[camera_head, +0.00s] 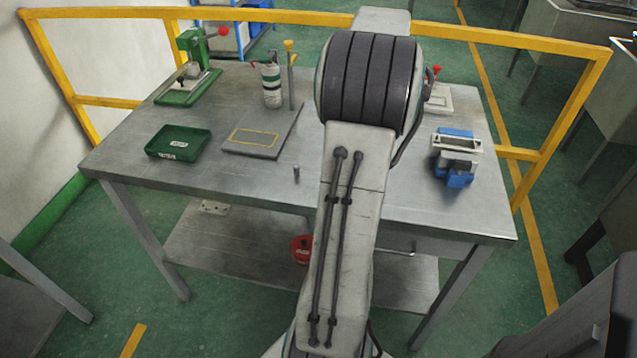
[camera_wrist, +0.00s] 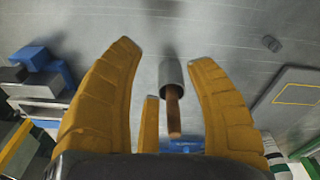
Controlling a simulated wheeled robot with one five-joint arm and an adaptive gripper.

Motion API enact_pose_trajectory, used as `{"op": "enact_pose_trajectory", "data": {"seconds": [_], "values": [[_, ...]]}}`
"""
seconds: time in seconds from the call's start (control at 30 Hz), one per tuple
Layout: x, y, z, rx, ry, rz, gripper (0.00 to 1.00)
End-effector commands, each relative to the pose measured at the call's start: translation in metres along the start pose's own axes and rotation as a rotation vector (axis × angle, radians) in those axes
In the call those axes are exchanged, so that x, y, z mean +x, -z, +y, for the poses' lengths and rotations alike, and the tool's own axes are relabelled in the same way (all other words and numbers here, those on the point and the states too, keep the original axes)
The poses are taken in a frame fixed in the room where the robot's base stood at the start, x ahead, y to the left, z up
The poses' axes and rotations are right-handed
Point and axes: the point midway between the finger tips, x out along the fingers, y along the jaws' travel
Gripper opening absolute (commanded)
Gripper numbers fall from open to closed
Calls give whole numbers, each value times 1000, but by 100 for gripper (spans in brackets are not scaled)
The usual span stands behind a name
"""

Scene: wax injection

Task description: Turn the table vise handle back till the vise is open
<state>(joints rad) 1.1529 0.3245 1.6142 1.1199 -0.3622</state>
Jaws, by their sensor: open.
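The blue vise with grey jaws (camera_head: 456,178) stands on the right part of the table in the head view. It shows at the left of the wrist view as blue and grey blocks (camera_wrist: 35,56). I cannot make out its handle clearly or tell how far its jaws are apart. My gripper (camera_wrist: 168,58) has its yellow fingers spread wide in the wrist view. A grey cylinder (camera_wrist: 171,74) with a brown rod (camera_wrist: 173,112) shows between the fingers, with visible gaps to both sides. In the head view my arm hides my gripper and the middle of the table.
On the metal table (camera_head: 240,185) are a green tray (camera_head: 178,141), a grey plate (camera_head: 265,143), a striped bottle (camera_head: 271,86), a green press (camera_head: 188,75) and a small peg (camera_head: 296,173). A yellow rail (camera_head: 270,14) runs behind the table. The front left of the table is mostly clear.

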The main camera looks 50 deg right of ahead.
Motion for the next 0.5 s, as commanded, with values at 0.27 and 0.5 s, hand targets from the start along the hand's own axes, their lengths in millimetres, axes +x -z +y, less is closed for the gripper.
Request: {"op": "enact_pose_trajectory", "data": {"seconds": [0.27,0.5], "values": [[13,-8,-51,-79,5,16,50],[22,-19,-88,-139,10,28,50]]}}
